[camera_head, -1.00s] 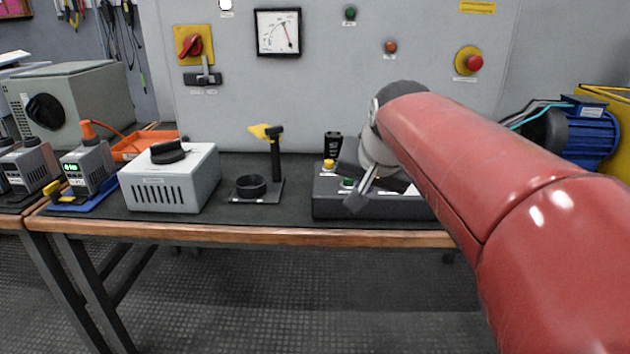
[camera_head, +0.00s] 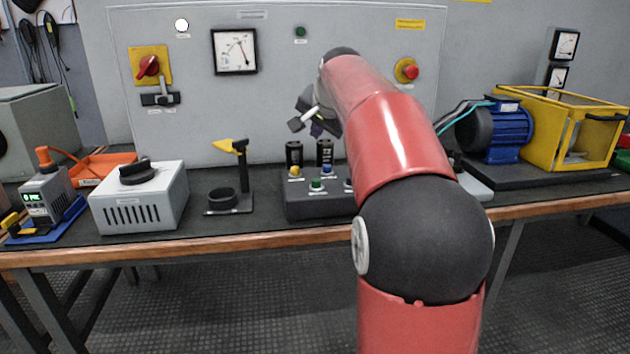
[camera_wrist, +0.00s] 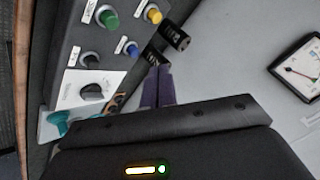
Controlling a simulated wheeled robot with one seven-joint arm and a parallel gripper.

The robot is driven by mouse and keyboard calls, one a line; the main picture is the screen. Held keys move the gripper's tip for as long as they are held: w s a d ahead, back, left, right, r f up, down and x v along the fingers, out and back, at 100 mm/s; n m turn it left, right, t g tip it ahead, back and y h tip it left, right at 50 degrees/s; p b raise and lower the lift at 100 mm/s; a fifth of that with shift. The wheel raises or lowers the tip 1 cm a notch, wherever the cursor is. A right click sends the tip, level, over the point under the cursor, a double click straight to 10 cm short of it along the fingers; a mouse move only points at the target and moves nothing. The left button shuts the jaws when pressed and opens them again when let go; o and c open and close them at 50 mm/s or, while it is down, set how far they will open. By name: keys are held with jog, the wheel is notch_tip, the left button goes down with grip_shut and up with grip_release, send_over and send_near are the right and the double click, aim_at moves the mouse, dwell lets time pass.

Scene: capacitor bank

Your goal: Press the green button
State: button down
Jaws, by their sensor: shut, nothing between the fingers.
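The control box (camera_head: 300,207) on the bench carries a green button (camera_head: 316,185), with yellow and blue buttons behind it. In the wrist view the green button (camera_wrist: 108,17) is at the top left, beside the yellow one (camera_wrist: 153,13) and above the blue one (camera_wrist: 130,47). A small green button or lamp (camera_head: 300,32) is also on the grey cabinet front. My gripper (camera_head: 317,130) is above the back of the box, apart from the buttons. In the wrist view its dark fingers (camera_wrist: 158,78) are shut and empty. My arm hides the box's right part.
Two black cylinders (camera_head: 294,153) stand at the back of the box. Left are a stand with a yellow-topped post (camera_head: 243,170) and a grey vented box (camera_head: 140,200). A blue motor (camera_head: 505,135) and yellow frame (camera_head: 565,130) are right. The cabinet (camera_head: 200,110) rises behind.

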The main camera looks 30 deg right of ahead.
jog(key=b, duration=0.3)
send_over(317, 182)
notch_tip(317, 182, down, 8)
jog(key=shift+r, duration=0.25)
jog(key=shift+f+b, duration=0.3)
jog(key=shift+f, duration=0.35)
dwell(1.3)
jog(key=shift+f+b, duration=0.3)
jog(key=shift+f, duration=0.1)
